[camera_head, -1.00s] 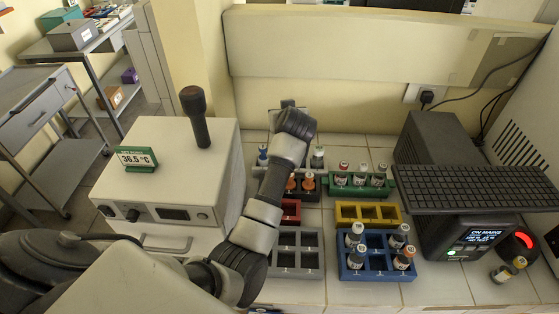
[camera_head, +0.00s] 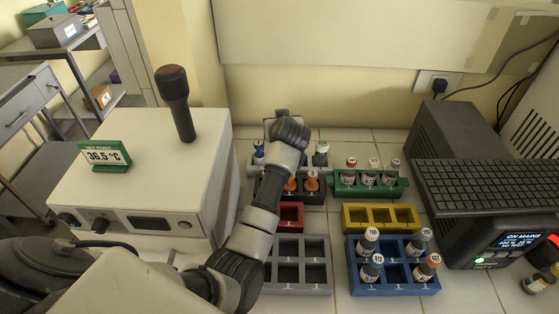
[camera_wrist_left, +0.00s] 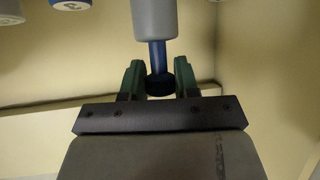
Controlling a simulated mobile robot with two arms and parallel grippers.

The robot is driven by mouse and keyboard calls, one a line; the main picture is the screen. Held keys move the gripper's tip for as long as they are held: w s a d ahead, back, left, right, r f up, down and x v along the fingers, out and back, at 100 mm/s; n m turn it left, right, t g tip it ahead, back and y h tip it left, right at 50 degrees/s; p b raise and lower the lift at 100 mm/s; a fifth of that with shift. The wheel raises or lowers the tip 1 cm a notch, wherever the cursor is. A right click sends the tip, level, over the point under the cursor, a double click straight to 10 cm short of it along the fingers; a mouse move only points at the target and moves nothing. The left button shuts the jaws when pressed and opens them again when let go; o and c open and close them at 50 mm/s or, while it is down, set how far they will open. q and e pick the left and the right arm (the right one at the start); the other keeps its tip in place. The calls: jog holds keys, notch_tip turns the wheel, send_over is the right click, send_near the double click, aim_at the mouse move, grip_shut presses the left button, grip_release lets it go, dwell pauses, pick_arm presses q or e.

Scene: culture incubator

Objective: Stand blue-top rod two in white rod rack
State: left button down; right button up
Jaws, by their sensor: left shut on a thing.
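My right gripper is not in view.
Near the arm are a black rack with orange-top rods (camera_head: 311,182), a red rack (camera_head: 290,215) and an empty grey rack (camera_head: 302,265). Green (camera_head: 369,188), yellow (camera_head: 380,218) and blue (camera_head: 393,285) racks stand to the right. The incubator (camera_head: 150,170) is left.

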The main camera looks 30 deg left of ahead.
pick_arm(q)
notch_tip(320, 180, down, 3)
jog(key=shift+s+d+f, duration=0.1)
jog(key=shift+s, duration=0.05)
jog(key=shift+f, duration=2.35)
jog(key=c, duration=0.8)
grip_release()
jog(key=shift+f, duration=0.1)
